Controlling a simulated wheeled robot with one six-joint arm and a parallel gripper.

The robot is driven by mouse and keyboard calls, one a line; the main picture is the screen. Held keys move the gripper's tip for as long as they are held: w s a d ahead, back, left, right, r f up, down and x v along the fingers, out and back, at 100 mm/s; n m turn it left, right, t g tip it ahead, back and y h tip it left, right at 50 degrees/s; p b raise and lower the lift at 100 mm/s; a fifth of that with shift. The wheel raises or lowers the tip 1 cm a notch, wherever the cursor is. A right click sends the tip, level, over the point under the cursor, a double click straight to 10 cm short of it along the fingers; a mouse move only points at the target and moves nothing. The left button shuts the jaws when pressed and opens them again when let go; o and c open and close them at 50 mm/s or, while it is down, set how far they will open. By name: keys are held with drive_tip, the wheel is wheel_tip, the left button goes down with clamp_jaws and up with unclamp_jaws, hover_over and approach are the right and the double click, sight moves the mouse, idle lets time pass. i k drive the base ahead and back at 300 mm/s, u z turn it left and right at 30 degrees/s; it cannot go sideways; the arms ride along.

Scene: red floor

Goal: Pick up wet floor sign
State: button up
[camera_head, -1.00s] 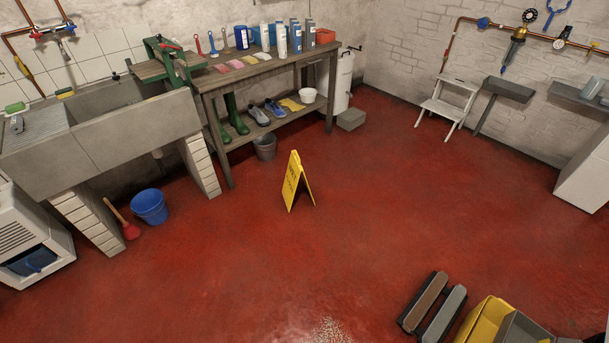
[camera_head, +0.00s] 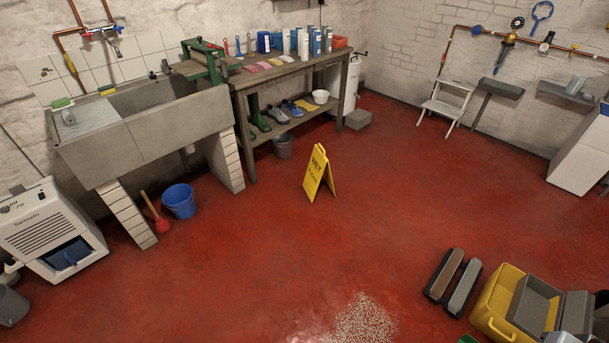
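The yellow wet floor sign (camera_head: 319,174) stands upright as an open A-frame on the red floor, a little above the middle of the head view. Dark lettering shows on its left face. It stands in front of the workbench and apart from it. My gripper is not in this view.
The wooden workbench (camera_head: 248,137) and stone sink (camera_head: 150,140) line the left wall. A blue bucket (camera_head: 179,201) and a red plunger (camera_head: 158,222) stand below. A yellow mop bucket (camera_head: 497,300) and a grey-and-brown block pair (camera_head: 453,282) are front right. Pale grains (camera_head: 362,320) lie in front. Floor around the sign is clear.

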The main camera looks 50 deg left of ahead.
sight(318, 164)
drive_tip(key=u, duration=1.75)
drive_tip(key=i, duration=3.8)
drive_tip(key=z, duration=0.2)
